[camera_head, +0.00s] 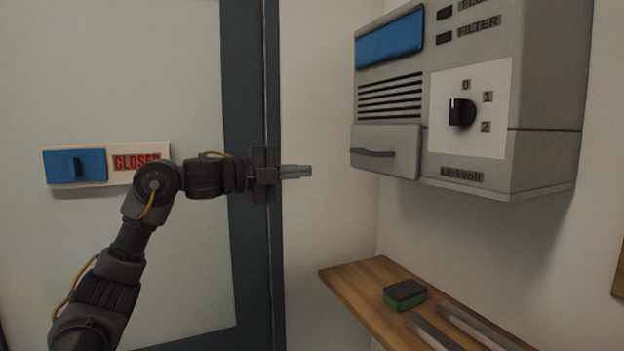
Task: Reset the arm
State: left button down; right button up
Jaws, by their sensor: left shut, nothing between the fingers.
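My left arm comes in from the lower left, bends at an elbow and reaches right in front of the door frame. My left gripper (296,171) points right, with its fingers together and nothing between them. It is in front of the pale wall, left of the grey wall unit and apart from it. My right arm and gripper are not in view.
The wall unit (552,95) has a black knob (461,112) and a small drawer (385,152). Below it, a wooden shelf (352,276) holds a green and black sponge (405,294) and grey bars (470,325). A door (110,60) carries a blue-and-red "CLOSED" sign plate (75,167).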

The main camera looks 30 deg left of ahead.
pick_arm(q)
jog(key=w+d+f+n+y, duration=0.15)
jog(key=d+f, duration=0.25)
jog(key=f, duration=0.6)
jog(key=w+d+f+n+y, duration=0.1)
jog(key=w+d+f+n, duration=0.25)
jog(key=f, duration=0.75)
jog(key=s+d+f+n+y, duration=0.2)
jog(key=s+f+n, duration=0.1)
jog(key=f, duration=0.6)
jog(key=s+d+f+n+y, duration=0.2)
jog(key=s+f+n, duration=0.1)
jog(key=f, duration=0.6)
jog(key=s+f+n+g+y, duration=0.35)
jog(key=s+f+n, duration=0.35)
jog(key=s+f, duration=0.7)
jog(key=s+f+n+g, duration=0.3)
jog(key=s+f+g, duration=0.15)
jog(key=s, duration=0.65)
jog(key=s+f+n+g, duration=0.25)
jog(key=s+f, duration=0.25)
jog(key=s, duration=0.7)
notch_tip(320, 180, down, 26)
jog(key=g, duration=0.2)
jog(key=s+a+f+g, duration=0.1)
jog(key=s+a+f, duration=0.2)
jog(key=s+f, duration=1.3)
jog(key=shift+s+a+m+y, duration=0.15)
jog(key=shift+s+m+y, duration=0.2)
jog(key=shift+s, duration=0.35)
